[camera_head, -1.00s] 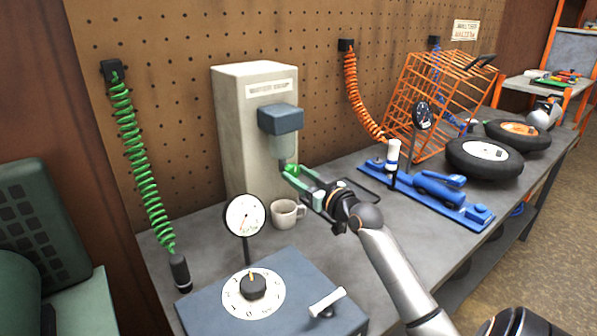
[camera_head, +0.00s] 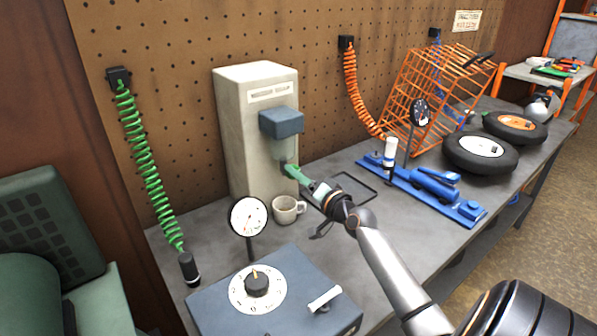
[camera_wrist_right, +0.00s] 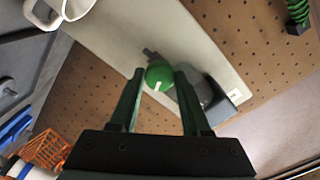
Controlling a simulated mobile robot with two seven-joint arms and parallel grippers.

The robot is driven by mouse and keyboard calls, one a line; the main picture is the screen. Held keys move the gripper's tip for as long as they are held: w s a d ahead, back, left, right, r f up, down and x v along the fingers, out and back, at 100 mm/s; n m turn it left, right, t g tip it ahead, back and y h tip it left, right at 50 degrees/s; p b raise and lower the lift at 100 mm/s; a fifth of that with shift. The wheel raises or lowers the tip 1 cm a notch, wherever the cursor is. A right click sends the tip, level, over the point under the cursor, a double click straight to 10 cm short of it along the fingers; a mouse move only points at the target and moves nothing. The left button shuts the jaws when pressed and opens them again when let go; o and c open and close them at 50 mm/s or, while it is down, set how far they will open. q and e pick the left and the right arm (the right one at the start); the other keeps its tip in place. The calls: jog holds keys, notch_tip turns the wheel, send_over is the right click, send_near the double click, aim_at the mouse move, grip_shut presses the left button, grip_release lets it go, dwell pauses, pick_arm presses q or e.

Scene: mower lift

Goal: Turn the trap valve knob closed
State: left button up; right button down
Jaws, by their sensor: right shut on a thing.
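The trap valve knob (camera_wrist_right: 160,75) is a green round knob with a white mark, seen in the right wrist view between the fingertips of my right gripper (camera_wrist_right: 157,82). It sits under the grey-blue trap head and its bowl (camera_head: 281,148) on the front of the beige unit (camera_head: 250,140). In the head view my right gripper (camera_head: 290,173) reaches to the underside of the bowl and is shut on the knob, which its fingers mostly hide there. My left gripper does not show.
A mug (camera_head: 284,211) stands just below the right gripper on the grey bench. A round gauge (camera_head: 248,216) and blue dial box (camera_head: 275,290) are in front. A blue jack (camera_head: 430,187) lies right, with an orange crate (camera_head: 440,100) and wheels (camera_head: 480,152) beyond.

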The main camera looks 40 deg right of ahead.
jog(key=m+p, duration=0.1)
jog(key=m, duration=0.4)
jog(key=shift+p, duration=0.35)
jog(key=shift+m, duration=0.3)
jog(key=shift+c, duration=1.9)
grip_release()
jog(key=s+a+b, duration=0.1)
jog(key=s, duration=1.1)
jog(key=shift+s+a+b, duration=0.2)
jog(key=shift+s+b, duration=0.05)
jog(key=shift+b, duration=0.1)
